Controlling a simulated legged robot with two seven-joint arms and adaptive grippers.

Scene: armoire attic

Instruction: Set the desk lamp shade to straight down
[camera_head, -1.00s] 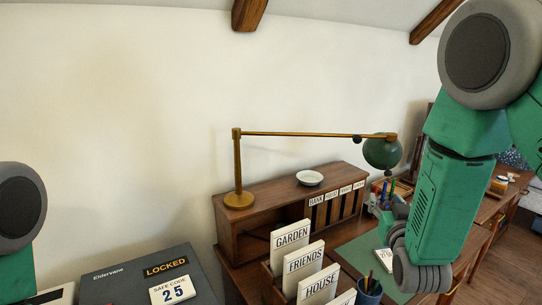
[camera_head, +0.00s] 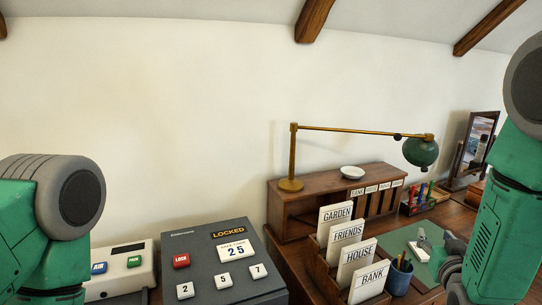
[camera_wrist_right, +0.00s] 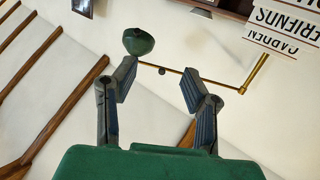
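The desk lamp has a round brass base and post (camera_head: 292,160) on the small wooden cabinet. Its brass arm (camera_head: 362,130) reaches right to a dark green, rounded shade (camera_head: 420,152), whose exact tilt I cannot tell. The shade also shows in the right wrist view (camera_wrist_right: 138,41), beyond the fingertips and apart from them. My right gripper (camera_wrist_right: 158,78) is open with nothing between its fingers. In the head view its dark fingers (camera_head: 454,266) are partly visible low at the right, below the shade. My left arm shows at the left edge; its gripper is out of sight.
A card box with standing cards (camera_head: 346,232) and a pencil cup (camera_head: 399,276) are on the desk, left of my right gripper. A grey locked safe box (camera_head: 200,262) stands lower left of the cabinet. A mirror (camera_head: 477,145) stands at the right.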

